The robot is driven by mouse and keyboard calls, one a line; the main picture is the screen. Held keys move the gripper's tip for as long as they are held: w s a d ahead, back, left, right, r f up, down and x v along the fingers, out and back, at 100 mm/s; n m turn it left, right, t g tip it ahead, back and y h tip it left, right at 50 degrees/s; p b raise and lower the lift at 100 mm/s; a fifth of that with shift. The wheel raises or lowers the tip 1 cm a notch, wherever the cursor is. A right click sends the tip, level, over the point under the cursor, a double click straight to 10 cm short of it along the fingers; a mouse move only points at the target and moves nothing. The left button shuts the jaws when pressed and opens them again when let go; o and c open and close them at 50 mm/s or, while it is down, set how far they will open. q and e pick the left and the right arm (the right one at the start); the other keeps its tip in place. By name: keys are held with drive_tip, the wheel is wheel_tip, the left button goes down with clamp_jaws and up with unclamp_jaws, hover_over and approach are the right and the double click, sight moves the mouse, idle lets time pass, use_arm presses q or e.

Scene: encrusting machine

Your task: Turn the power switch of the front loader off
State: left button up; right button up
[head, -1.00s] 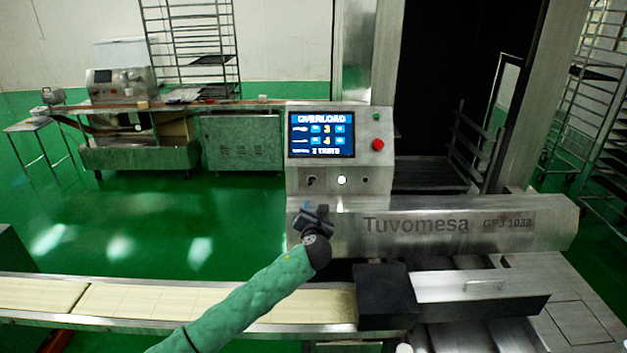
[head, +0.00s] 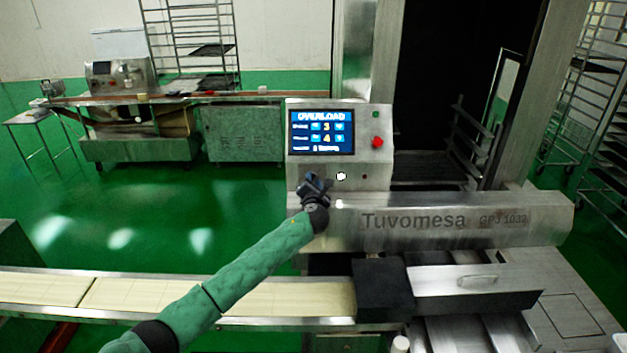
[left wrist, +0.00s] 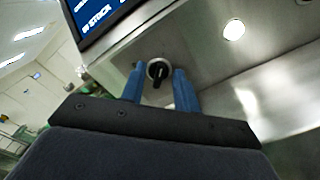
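The front loader (head: 440,222) is a steel machine with an upright control panel, a lit screen (head: 320,132) reading OVERLOAD, and a row of controls below. The power switch (left wrist: 158,71) is a black knob on a round silver base in the left wrist view. In the head view my left gripper (head: 313,182) covers it. My left gripper is open, its two blue fingers (left wrist: 158,84) on either side of the knob. A gap shows between the fingers and the knob; whether they touch it cannot be seen. My right gripper is not in view.
A red button (head: 377,142) and a white round light (head: 341,176) sit on the same panel. A conveyor belt (head: 230,297) and a black box (head: 382,290) lie below. Open green floor (head: 150,215) lies to the left.

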use_arm(q)
clamp_jaws()
